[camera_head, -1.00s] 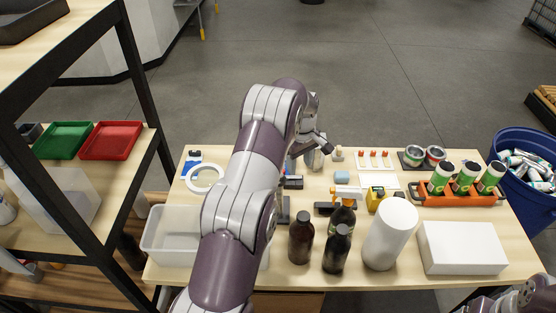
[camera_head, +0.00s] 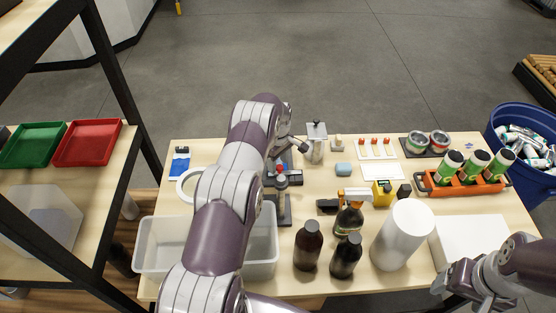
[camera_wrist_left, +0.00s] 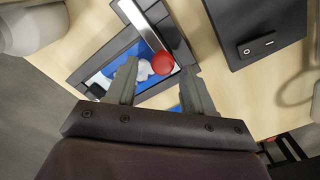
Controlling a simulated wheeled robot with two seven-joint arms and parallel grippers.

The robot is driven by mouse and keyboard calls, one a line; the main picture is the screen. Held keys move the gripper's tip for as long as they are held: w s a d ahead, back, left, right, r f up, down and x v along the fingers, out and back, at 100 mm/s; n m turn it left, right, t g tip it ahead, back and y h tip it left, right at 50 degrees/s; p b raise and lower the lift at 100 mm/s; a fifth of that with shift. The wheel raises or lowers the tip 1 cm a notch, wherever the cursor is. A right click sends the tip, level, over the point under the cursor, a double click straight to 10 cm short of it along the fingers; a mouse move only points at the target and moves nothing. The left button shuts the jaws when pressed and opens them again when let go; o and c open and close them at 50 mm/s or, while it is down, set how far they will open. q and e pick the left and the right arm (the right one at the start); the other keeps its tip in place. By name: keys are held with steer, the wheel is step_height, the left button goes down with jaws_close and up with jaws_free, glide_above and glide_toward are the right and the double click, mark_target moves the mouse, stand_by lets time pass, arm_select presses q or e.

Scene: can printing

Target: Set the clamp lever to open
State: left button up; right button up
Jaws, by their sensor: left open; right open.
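The clamp's red knob (camera_wrist_left: 162,63) shows in the left wrist view above a dark frame with a blue and white bed and a silver bar. My left gripper (camera_wrist_left: 160,70) is open, its fingers on either side of the knob; I cannot tell whether they touch it. In the head view the red part of the clamp (camera_head: 280,166) is small and partly hidden by my left arm, and my left gripper (camera_head: 288,150) is around it. The lever's position is unclear. My right gripper (camera_head: 468,284) is open at the lower right, away from the clamp.
A black switch box (camera_wrist_left: 255,35) stands beside the clamp. Dark bottles (camera_head: 308,250), a white cylinder (camera_head: 402,235) and a clear bin (camera_head: 150,245) stand near the front. An orange rack (camera_head: 440,187) holds cans at the right. A blue barrel (camera_head: 540,180) stands beyond the table's right end.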

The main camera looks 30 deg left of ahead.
arm_select(q)
steer(key=shift+s+d+f, duration=0.1)
steer(key=shift+d+f, duration=0.1)
steer(key=shift+s+d, duration=0.2)
steer(key=shift+d, duration=0.2)
steer(key=shift+w+a+f, duration=0.1)
steer(key=shift+a, duration=0.05)
steer(key=shift+c, duration=0.6)
steer(key=shift+w+a+f, duration=0.1)
steer(key=shift+a, duration=0.05)
steer(key=c, duration=0.5)
jaws_close()
arm_select(e)
steer(key=shift+s+d+r, duration=0.15)
steer(key=shift+s+d, duration=0.05)
steer(key=shift+d, duration=0.2)
